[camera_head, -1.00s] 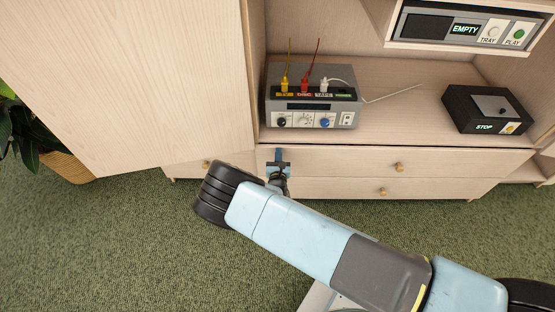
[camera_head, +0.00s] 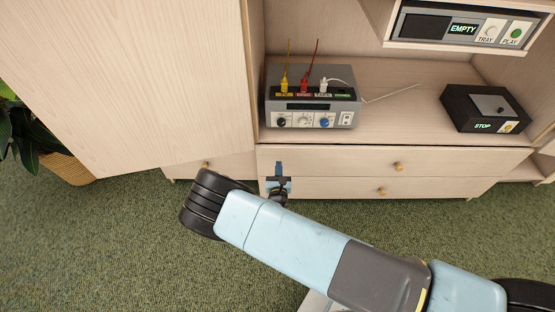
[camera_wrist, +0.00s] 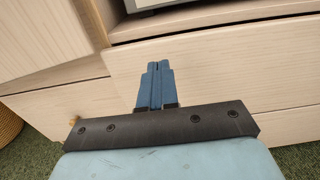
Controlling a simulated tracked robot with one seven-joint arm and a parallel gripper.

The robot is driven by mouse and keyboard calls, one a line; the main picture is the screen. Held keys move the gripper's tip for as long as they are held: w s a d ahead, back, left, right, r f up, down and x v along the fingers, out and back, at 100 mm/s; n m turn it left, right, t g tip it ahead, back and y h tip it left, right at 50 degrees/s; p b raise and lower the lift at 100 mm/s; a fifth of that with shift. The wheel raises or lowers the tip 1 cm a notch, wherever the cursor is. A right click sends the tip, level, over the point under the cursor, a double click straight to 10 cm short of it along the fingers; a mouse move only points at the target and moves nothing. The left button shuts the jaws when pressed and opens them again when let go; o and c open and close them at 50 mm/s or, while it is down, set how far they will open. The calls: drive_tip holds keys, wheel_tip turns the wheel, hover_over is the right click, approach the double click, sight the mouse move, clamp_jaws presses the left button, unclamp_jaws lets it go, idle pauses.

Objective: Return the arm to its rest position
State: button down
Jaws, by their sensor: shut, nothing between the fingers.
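My gripper (camera_head: 278,168) is in front of the cabinet's upper drawer, near that drawer's left end. In the wrist view my gripper (camera_wrist: 157,68) shows as two blue fingers closed together with nothing between them. The fingers point toward the cabinet front, just below the shelf edge. My light-blue arm reaches from the lower right across the front of the drawers. Whether the fingertips touch the drawer front I cannot tell.
A grey switch box (camera_head: 310,108) with yellow, red and white plugs stands on the shelf (camera_head: 400,112). A black STOP box (camera_head: 484,108) is to its right, below an EMPTY player (camera_head: 464,30). A wooden door (camera_head: 125,80) stands open at left. Green carpet (camera_head: 120,240) is clear.

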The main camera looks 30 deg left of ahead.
drive_tip(key=v, duration=0.7)
drive_tip(key=shift+s, duration=0.15)
